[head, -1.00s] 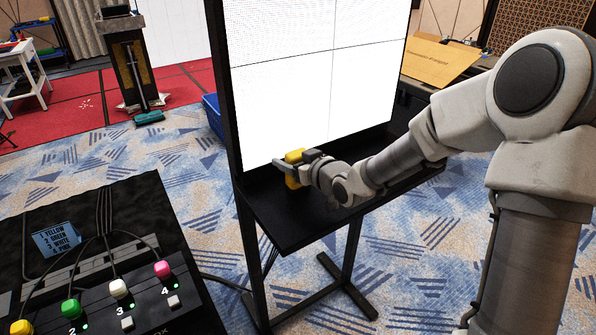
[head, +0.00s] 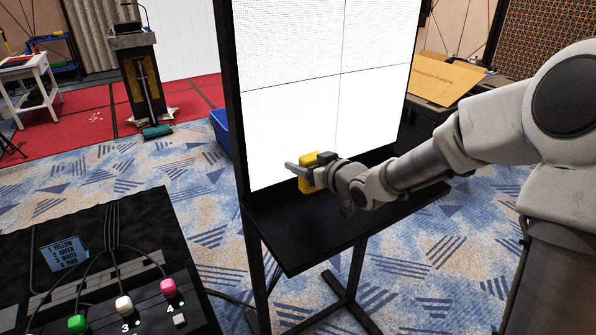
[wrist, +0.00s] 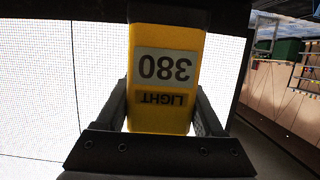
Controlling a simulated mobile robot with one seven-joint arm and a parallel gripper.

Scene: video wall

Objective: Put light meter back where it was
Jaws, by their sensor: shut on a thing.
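The light meter (wrist: 165,105) is a yellow block with a pale label reading "LIGHT" and "380", upside down in the wrist view. My gripper (head: 307,172) is shut on it, one finger on each side. In the head view the yellow light meter (head: 306,186) is in front of the lower part of the lit white screen (head: 290,120), above the black shelf (head: 300,235). I cannot tell whether it touches the screen.
A black box (head: 120,310) with coloured plugs, cables and a blue label card (head: 61,251) stands at the lower left. A blue bin (head: 220,130) is behind the screen's left post. The shelf surface looks mostly clear.

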